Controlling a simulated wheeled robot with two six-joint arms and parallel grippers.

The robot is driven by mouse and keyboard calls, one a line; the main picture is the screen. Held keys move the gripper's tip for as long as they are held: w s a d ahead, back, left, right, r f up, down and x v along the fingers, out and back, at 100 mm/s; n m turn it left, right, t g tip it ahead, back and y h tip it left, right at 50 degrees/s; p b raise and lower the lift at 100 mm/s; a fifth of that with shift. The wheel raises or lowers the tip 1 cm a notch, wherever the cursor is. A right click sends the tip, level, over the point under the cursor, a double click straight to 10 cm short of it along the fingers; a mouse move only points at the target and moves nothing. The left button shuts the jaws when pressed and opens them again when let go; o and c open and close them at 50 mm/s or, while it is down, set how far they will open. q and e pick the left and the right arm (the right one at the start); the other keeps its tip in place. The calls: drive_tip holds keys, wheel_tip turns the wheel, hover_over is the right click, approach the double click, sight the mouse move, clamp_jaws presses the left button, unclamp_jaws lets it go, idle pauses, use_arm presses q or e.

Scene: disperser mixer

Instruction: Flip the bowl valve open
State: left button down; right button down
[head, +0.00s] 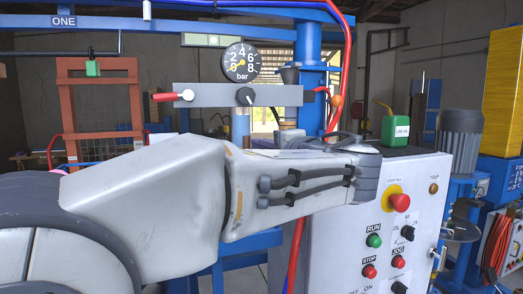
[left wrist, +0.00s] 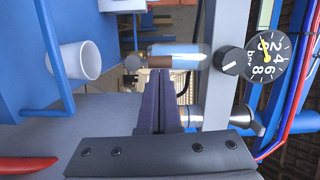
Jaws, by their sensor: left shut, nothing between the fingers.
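A lever with a red handle (head: 163,97) and pale hub sits at the left end of a grey bar (head: 210,94). A black knob (head: 245,96) with a white mark is on the bar's middle; it also shows in the left wrist view (left wrist: 232,63). Another red handle (head: 320,92) shows past the bar's right end. No label shows which is the bowl valve. My left gripper (left wrist: 162,88) is shut and empty, its fingers pointing toward a glass cylinder (left wrist: 185,56). In the head view its fingers are hidden behind my arm. My right gripper is not in view.
A pressure gauge (head: 241,62) is above the bar. A control box (head: 385,225) with a red stop button (head: 399,202) stands at right. A white cup (left wrist: 75,62) rests near blue framework. Red and blue hoses run beside the blue column (head: 308,45).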

use_arm(q)
drive_tip(key=shift+s+a+f+n+g+h+b, duration=0.15)
drive_tip(key=shift+a+n+h+b, duration=0.45)
drive_tip(key=shift+n+b, duration=1.65)
drive_tip(key=shift+s+a+n+g+h+b, duration=0.25)
drive_tip(key=shift+a+n+b, duration=0.6)
drive_tip(key=shift+n+b, duration=1.4)
drive_tip(key=shift+s+a+f+n+g+h+b, duration=0.1)
drive_tip(key=shift+s+a+n+h+b, duration=0.35)
drive_tip(key=shift+n+b, duration=1.75)
drive_tip(key=shift+a+f+n+h+b, duration=0.35)
drive_tip(key=shift+a+b, duration=0.2)
drive_tip(key=shift+b, duration=1.25)
drive_tip(key=shift+r, duration=0.1)
drive_tip(key=shift+r+p, duration=0.25)
drive_tip(key=shift+p, duration=0.05)
drive_tip(key=d+r+p+v, duration=0.1)
drive_tip(key=p+v, duration=0.1)
drive_tip(key=v, duration=1)
drive_tip(key=shift+r, duration=0.45)
